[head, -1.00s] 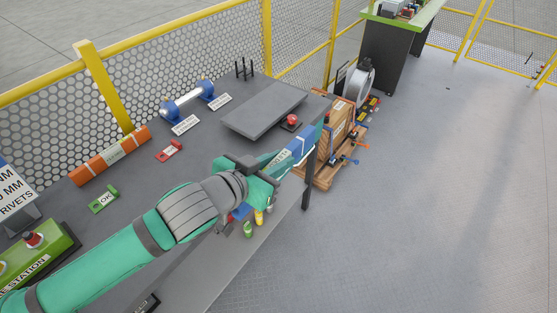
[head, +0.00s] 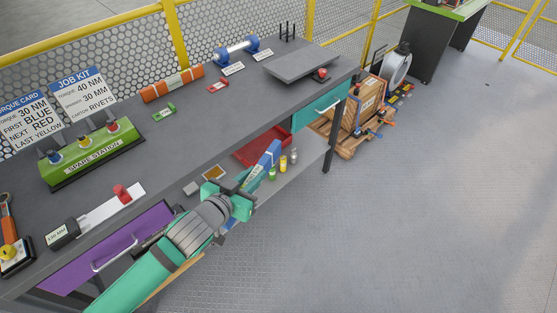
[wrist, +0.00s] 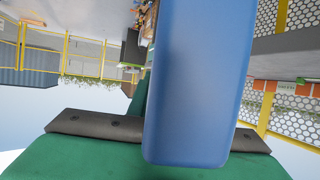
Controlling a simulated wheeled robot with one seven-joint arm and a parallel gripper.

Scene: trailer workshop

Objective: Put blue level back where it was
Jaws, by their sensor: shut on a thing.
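The blue level (head: 268,160) is held in my gripper (head: 242,190), which is shut on it. In the head view it slants up and to the right from the fingers, in front of the workbench and near its lower shelf. In the wrist view the blue level (wrist: 200,80) stands large and close between the dark finger parts, hiding much of the scene behind. Its held end is partly hidden by my gripper in the head view.
The workbench top (head: 215,115) is above and behind my gripper. The lower shelf (head: 305,165) carries a red tray (head: 256,158) and small bottles (head: 283,162). A purple drawer (head: 110,250) juts out at left. A wooden crate (head: 362,108) stands right; the floor beyond is open.

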